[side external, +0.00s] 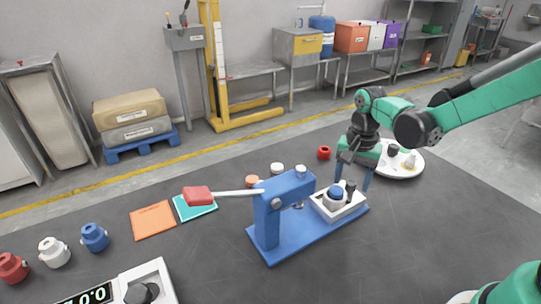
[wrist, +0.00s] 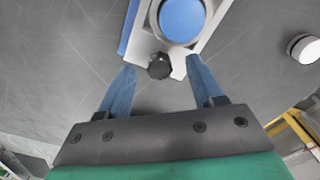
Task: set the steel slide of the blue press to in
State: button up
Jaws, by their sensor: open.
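The blue press (side external: 268,222) stands on the dark table, its long lever ending in a red grip (side external: 197,195). Its pale steel slide (side external: 325,212) sits at the right end of the blue base, out to the right of the press head. A blue round piece (side external: 335,194) rests on the slide, and a black knob (side external: 351,187) is at its outer end. In the wrist view the slide (wrist: 208,38), blue piece (wrist: 181,18) and knob (wrist: 159,68) show. My gripper (side external: 353,180) is open, its blue fingers on either side of the knob, with gaps; contact is not visible.
A round white tray (side external: 410,170) with small items lies behind my gripper. A red piece (side external: 324,152) and a white piece (side external: 277,168) stand behind the press. Orange (side external: 152,221) and teal (side external: 183,210) mats lie left.

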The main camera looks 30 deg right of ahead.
jog(key=shift+f, duration=0.2)
jog(key=shift+c, duration=0.3)
grip_shut()
jog(key=shift+a, duration=0.15)
dwell(0.9)
